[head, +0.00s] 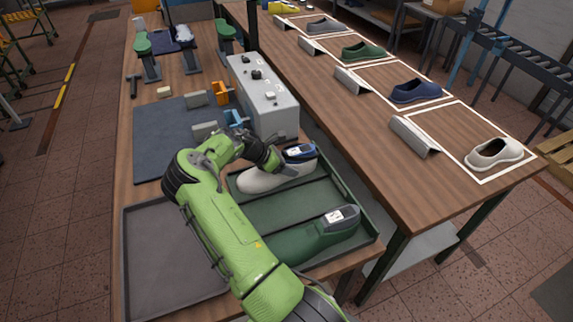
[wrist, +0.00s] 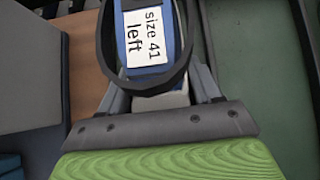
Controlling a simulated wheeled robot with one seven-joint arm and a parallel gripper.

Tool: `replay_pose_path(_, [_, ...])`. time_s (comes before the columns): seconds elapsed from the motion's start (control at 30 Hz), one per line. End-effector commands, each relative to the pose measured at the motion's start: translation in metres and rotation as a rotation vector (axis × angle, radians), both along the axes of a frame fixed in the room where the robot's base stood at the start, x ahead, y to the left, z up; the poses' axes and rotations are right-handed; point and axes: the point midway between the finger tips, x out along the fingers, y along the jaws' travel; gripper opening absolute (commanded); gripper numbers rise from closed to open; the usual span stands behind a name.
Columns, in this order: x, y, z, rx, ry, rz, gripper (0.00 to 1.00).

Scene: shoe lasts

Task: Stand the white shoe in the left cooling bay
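The white shoe (head: 268,179) lies in the rear compartment of the green tray (head: 372,226), toe to the left. A blue last with a white label (head: 300,151) fills its opening; in the wrist view the label (wrist: 144,36) reads "size 41 left". My gripper (head: 276,163) is at this shoe. In the wrist view its fingers (wrist: 160,92) lie on both sides of the heel, below the dark collar; their tips are hidden and I cannot tell whether they press on it. On the right table, a white-outlined bay (head: 452,108) holds another white shoe (head: 494,152) at its right, with bare wood to its left.
A green shoe (head: 312,238) lies in the tray's front compartment. A grey box (head: 268,105) stands behind the tray. A tilted metal plate (head: 414,136) stands at the bay's left edge. Further bays hold a blue shoe (head: 414,91), a green shoe (head: 363,51) and a grey shoe.

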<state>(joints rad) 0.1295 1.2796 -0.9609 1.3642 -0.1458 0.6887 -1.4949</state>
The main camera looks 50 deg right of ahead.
Motion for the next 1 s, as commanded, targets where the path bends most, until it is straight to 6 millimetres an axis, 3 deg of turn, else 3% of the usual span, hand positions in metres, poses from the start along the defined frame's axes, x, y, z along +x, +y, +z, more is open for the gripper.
replay_pose_path(0.03, [0.000,-0.001,0.002,-0.004,-0.001,-0.001,0.66])
replay_pose_path(0.2, [0.000,-0.001,0.001,-0.003,-0.001,-0.001,0.92])
replay_pose_path(0.57, [0.003,0.006,0.005,0.002,0.000,0.002,0.93])
replay_pose_path(1.0, [0.045,0.076,0.089,-0.002,-0.003,0.004,0.93])
